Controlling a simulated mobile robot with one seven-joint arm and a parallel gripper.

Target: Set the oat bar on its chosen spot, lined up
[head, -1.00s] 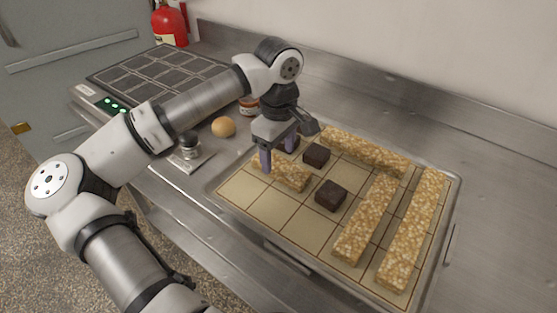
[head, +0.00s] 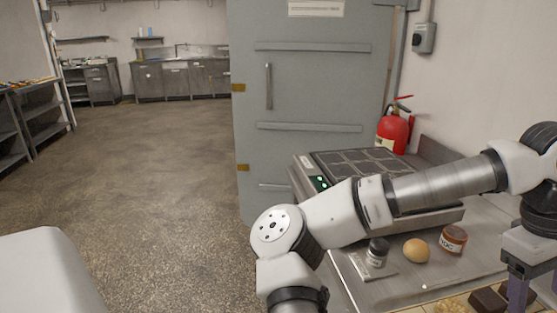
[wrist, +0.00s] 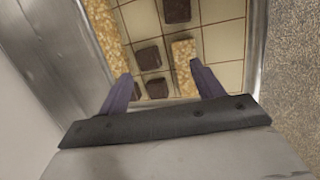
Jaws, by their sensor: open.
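My gripper (wrist: 163,88) is open over the gridded tray (wrist: 224,42). In the wrist view a short oat bar (wrist: 183,56) lies on the grid between the fingers' lines, close beside the right finger; its near end is partly hidden. Dark square pieces (wrist: 148,58) lie to its left and beyond it. A long oat bar (wrist: 103,35) lies along the tray's left side. In the head view my gripper (head: 534,285) is at the lower right edge, partly cut off, with oat pieces (head: 455,305) and dark pieces (head: 487,300) just showing. No spot marking is discernible.
On the steel counter beside the tray are a round bun (head: 416,250), a labelled jar (head: 453,239), a small dark-topped jar (head: 377,251) and a gridded appliance (head: 365,163). A red extinguisher (head: 394,131) stands behind. Open floor (head: 160,170) lies left.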

